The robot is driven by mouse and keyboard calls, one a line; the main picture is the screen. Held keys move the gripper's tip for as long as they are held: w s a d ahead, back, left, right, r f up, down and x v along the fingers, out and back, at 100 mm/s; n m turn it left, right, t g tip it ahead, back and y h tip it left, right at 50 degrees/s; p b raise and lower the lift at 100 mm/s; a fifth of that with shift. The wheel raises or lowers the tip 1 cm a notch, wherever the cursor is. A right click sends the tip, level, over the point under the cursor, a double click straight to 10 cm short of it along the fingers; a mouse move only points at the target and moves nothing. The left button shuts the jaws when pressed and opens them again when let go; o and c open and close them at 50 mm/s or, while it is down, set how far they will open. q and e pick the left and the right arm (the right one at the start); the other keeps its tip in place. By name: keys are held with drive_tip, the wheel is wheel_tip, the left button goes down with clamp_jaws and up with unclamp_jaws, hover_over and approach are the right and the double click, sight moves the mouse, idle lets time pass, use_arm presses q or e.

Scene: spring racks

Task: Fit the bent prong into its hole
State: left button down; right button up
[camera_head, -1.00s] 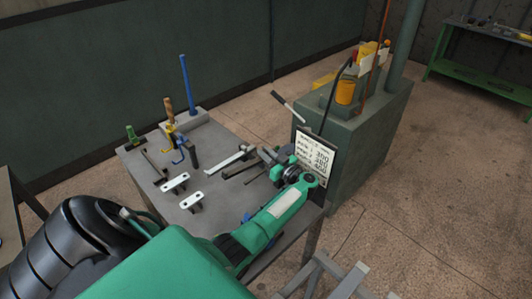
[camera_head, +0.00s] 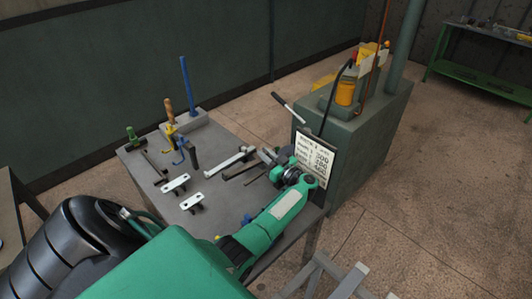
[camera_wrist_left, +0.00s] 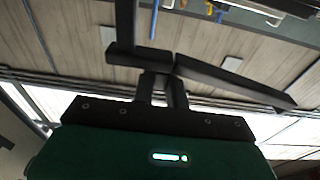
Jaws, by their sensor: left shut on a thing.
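My left gripper (camera_head: 268,157) is at the right part of the grey workbench, at the end of my green arm. In the left wrist view its two fingers (camera_wrist_left: 163,88) are close together, at a dark bar-like piece (camera_wrist_left: 235,81) that reaches to the right. What exactly is between the fingertips is hard to make out. A grey block (camera_head: 200,128) at the back of the bench carries an upright blue rod (camera_head: 186,85). Bent blue and yellow pieces (camera_head: 175,140) stand by its front; I cannot tell which is the bent prong. The hole is too small to see.
A sign (camera_head: 314,160) and a green cabinet (camera_head: 370,130) stand to the right of my gripper. The bench's middle front is partly free.

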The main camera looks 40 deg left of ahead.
use_arm(q)
drive_tip(key=shift+r, duration=0.1)
idle(0.4)
drive_tip(key=shift+f+b, duration=2)
drive_tip(key=shift+f, duration=0.75)
